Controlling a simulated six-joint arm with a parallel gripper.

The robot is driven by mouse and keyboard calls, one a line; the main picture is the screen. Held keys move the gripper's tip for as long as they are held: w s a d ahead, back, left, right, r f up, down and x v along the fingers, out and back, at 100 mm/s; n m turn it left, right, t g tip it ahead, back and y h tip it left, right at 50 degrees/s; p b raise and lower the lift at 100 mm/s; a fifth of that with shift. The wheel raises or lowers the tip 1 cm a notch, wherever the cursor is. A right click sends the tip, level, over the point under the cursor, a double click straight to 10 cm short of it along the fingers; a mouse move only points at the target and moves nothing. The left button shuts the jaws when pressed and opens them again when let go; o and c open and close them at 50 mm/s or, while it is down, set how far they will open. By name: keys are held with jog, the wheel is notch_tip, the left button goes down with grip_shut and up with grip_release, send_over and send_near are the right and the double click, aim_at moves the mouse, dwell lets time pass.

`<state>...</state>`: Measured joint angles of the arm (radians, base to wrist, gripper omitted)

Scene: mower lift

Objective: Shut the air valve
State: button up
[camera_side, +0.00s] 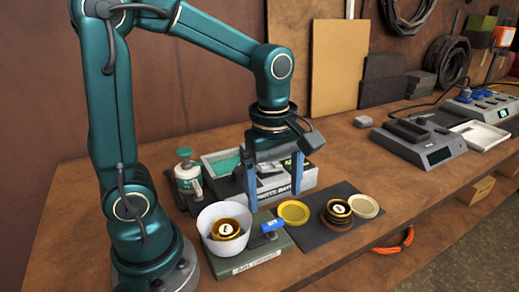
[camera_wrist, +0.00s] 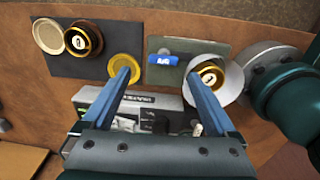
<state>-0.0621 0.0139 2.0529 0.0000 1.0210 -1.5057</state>
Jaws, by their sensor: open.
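The air valve shows as a blue handle (camera_side: 271,226) on a low green box (camera_side: 258,262), whose front label seems to start with "AIR". In the wrist view the blue handle (camera_wrist: 164,59) lies across the picture, just beyond the fingertips. My gripper (camera_side: 275,198) points down with its two blue fingers apart and nothing between them. It is above and behind the handle in the side view, not touching it. In the wrist view the open fingertips (camera_wrist: 157,77) stand to either side of the handle's position.
A white cup (camera_side: 213,241) holding a gold-and-black disc stands at the left of the green box. A dark mat (camera_side: 312,240) to its right carries several gold discs. A grey device (camera_side: 315,175) stands behind my fingers, with a green-topped bottle (camera_side: 187,175) to its left.

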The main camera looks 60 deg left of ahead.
aim_at(272, 222)
jog(key=shift+a+f+g, duration=0.1)
jog(key=shift+f+g, duration=0.2)
jog(key=shift+f, duration=2.85)
jog(key=c, duration=1.4)
